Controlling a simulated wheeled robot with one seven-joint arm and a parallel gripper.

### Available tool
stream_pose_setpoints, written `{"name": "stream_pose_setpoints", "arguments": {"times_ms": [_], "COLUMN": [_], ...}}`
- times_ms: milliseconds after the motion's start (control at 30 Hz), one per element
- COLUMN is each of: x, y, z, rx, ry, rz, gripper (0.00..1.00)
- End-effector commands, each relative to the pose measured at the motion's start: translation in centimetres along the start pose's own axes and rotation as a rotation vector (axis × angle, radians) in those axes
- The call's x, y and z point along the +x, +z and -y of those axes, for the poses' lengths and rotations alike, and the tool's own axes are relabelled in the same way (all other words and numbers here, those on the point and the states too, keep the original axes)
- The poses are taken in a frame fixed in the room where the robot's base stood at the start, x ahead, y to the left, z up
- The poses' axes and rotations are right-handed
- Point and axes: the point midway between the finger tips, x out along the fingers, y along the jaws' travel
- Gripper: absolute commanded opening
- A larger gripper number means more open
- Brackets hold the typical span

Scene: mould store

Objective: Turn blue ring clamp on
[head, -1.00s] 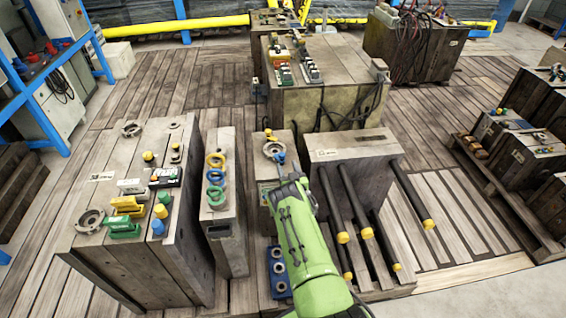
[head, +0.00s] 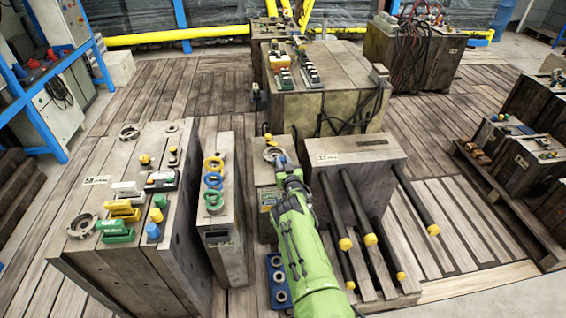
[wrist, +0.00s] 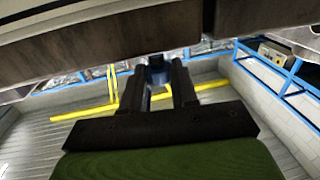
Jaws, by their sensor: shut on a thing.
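My gripper (head: 284,163) is at the far end of the green arm, over the narrow block in the middle. In the wrist view its two dark fingers (wrist: 159,82) are shut on a blue part (wrist: 156,73). In the head view this looks like the blue handle (head: 281,156) of a ring clamp, beside a grey ring (head: 269,153) on the block's top. The gripper hides part of the handle and block. Another blue ring (head: 212,180) sits apart, between a yellow ring (head: 213,163) and a green ring (head: 213,201) on the block to the left.
A wide block (head: 85,190) with colored handles stands at the left. A block (head: 355,154) with several yellow-tipped dark bars stands close right of the arm. A larger block (head: 325,105) stands behind. Bare plank floor (head: 440,130) lies at the right.

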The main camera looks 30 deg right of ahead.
Motion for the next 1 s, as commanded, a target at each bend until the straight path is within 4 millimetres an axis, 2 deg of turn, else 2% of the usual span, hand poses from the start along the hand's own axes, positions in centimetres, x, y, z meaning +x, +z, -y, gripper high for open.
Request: {"name": "stream_pose_setpoints", "arguments": {"times_ms": [167,600,933,967,1000], "x": [0.03,0.05,0.01,0.01,0.01], "y": [-0.04,-0.01,0.03,0.03,0.03], "z": [0.0,0.39,0.34,0.34,0.34], "rx": [0.0,-0.001,-0.002,-0.002,-0.002], "ry": [0.023,0.265,0.275,0.275,0.275], "rz": [-0.003,0.006,0.008,0.008,0.008], "gripper": [0.0,0.0,0.0,0.33,0.39]}}
